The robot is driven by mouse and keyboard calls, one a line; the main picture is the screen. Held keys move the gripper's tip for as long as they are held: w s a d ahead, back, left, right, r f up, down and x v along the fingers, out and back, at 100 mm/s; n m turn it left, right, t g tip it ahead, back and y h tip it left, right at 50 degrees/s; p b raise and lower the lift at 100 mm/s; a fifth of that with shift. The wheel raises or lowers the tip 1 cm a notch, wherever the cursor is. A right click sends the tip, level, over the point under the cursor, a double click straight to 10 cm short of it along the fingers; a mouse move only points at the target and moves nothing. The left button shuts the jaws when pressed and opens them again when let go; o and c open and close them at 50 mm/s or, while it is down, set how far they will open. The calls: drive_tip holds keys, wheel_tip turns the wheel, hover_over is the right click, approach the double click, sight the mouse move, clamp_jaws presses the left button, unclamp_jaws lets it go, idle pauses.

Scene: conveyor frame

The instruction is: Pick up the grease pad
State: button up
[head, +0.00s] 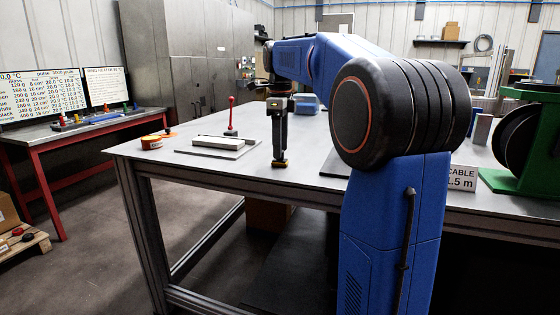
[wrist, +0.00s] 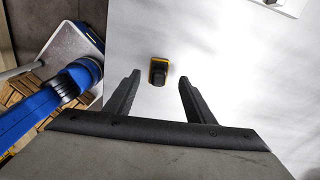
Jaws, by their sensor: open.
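The grease pad appears to be the small yellow and black item (wrist: 158,72) lying on the light tabletop in the wrist view. It shows in the head view as a dark piece with a yellow edge (head: 280,163), right under my gripper. My gripper (wrist: 160,80) is open, its two dark fingers on either side of the pad's near end in the picture. In the head view my gripper (head: 279,153) points straight down over the table. I cannot tell the exact height gap between the fingertips and the pad.
The grey table (head: 215,172) has free room around the pad. A blue bin (head: 306,103) stands behind; a green reel stand (head: 525,180) is at right.

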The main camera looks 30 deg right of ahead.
drive_tip(key=shift+s+a+f, duration=0.1)
drive_tip(key=shift+f, duration=1.5)
drive_tip(key=c, duration=1.1)
drive_tip(key=shift+c, duration=0.2)
wheel_tip(320, 180, up, 10)
drive_tip(key=shift+r, duration=0.1)
drive_tip(key=o, duration=0.4)
drive_tip(key=shift+c, duration=1.4)
